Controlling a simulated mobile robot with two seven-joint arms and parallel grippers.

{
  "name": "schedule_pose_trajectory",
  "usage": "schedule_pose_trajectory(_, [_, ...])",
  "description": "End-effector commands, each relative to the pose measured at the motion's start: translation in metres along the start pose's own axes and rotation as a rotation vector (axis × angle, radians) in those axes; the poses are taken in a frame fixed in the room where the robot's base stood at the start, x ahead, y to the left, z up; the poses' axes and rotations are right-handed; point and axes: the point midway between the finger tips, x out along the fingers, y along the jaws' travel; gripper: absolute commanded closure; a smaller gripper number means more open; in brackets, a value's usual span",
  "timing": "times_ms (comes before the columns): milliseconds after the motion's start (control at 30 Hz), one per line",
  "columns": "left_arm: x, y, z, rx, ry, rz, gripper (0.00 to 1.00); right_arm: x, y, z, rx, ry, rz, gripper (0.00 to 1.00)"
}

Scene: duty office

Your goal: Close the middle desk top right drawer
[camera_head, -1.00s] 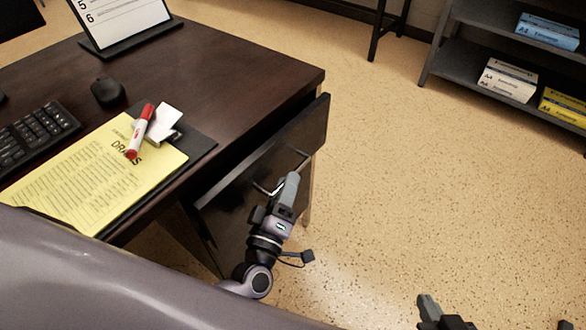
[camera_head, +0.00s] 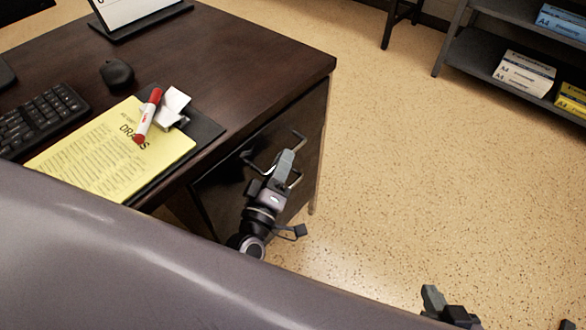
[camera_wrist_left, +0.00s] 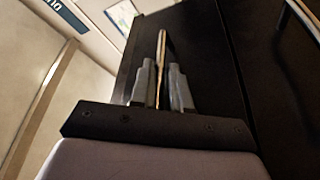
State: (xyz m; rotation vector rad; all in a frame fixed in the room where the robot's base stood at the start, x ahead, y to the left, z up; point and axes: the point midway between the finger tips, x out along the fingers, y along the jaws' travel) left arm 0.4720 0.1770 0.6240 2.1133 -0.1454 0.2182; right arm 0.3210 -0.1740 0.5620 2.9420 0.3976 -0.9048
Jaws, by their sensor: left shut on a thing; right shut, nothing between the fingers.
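The top right drawer (camera_head: 312,112) of the dark brown desk (camera_head: 225,50) has a black front that now sits up under the desk top's right edge. No wide opening shows above it in the head view; a small gap I cannot rule out. My left gripper (camera_head: 286,158) is at the drawer front, shut on the drawer handle (camera_head: 299,136), a thin metal bar. In the left wrist view the handle (camera_wrist_left: 161,50) stands between the two grey fingers. My right gripper (camera_head: 436,300) is shut and empty, low over the floor, away from the desk.
A second handle (camera_head: 296,181) shows below on the desk front. A clipboard with yellow paper (camera_head: 110,155), a red-white marker (camera_head: 147,115), a mouse (camera_head: 117,74) and a keyboard (camera_head: 40,120) lie on the desk. Floor to the right is clear up to a shelf (camera_head: 475,55).

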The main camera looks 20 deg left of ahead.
Motion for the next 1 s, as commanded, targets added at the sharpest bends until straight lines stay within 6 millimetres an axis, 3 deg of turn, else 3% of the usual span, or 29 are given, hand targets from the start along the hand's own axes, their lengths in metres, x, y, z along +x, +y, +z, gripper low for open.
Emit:
schedule_pose_trajectory(300, [0.0038,-0.007,-0.0095,0.001,0.004,-0.003,1.0,-0.0002,0.0003,0.0007,0.001,-0.001,0.001,1.0])
schedule_pose_trajectory(333, [0.0039,-0.007,-0.0097,0.001,0.004,-0.003,0.81,-0.0002,0.0004,0.0007,0.001,-0.001,0.001,1.0])
schedule_pose_trajectory(400, [0.004,-0.007,-0.0098,0.001,0.005,-0.003,0.63,-0.0002,0.0004,0.001,0.001,-0.002,0.001,1.0])
schedule_pose_trajectory(1000, [0.0028,-0.0062,-0.0074,-0.001,0.0,-0.003,0.63,-0.0001,0.0006,0.0013,0.001,-0.002,0.001,1.0])
